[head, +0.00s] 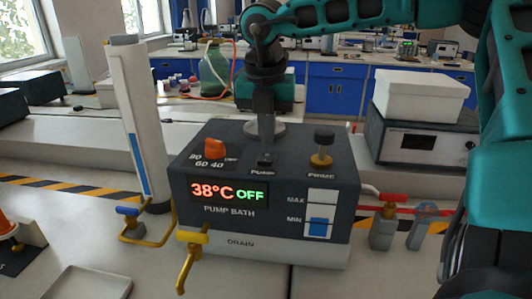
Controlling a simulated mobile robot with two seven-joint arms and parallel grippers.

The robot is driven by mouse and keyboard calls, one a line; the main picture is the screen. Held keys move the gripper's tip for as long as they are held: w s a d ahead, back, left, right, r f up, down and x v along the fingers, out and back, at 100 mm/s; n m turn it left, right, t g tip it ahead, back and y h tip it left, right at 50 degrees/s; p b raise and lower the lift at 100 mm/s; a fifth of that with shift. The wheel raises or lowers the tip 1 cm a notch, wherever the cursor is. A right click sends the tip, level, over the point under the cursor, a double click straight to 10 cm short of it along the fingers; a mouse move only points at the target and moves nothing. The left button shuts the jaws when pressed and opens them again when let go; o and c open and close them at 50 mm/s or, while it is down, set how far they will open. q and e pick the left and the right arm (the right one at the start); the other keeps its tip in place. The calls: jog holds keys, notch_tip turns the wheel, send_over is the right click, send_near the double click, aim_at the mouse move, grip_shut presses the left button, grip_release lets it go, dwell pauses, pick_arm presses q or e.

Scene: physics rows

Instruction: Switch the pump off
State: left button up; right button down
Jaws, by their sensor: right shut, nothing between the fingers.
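The pump bath (273,238) is a dark box with a pale base, standing on the bench in the middle of the head view. Its display (228,192) reads 38°C in red and OFF in green. The small dark PUMP switch (266,160) is on its top, between the orange temperature knob (214,149) and the PRIME knob (322,148). My right gripper (266,143) points down, shut and empty, with its tips right over or at the PUMP switch. I cannot tell whether they touch it. My left gripper is not in view.
A yellow DRAIN tap (190,258) and a blue-handled tap (133,212) stand at front left. A tall white column (138,120) rises behind them. Red-handled fittings (388,220) are at right. A white box (420,97) sits on a grey unit farther right.

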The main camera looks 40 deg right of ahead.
aim_at(267, 155)
notch_tip(267, 155, up, 5)
jog(key=shift+p, duration=1.15)
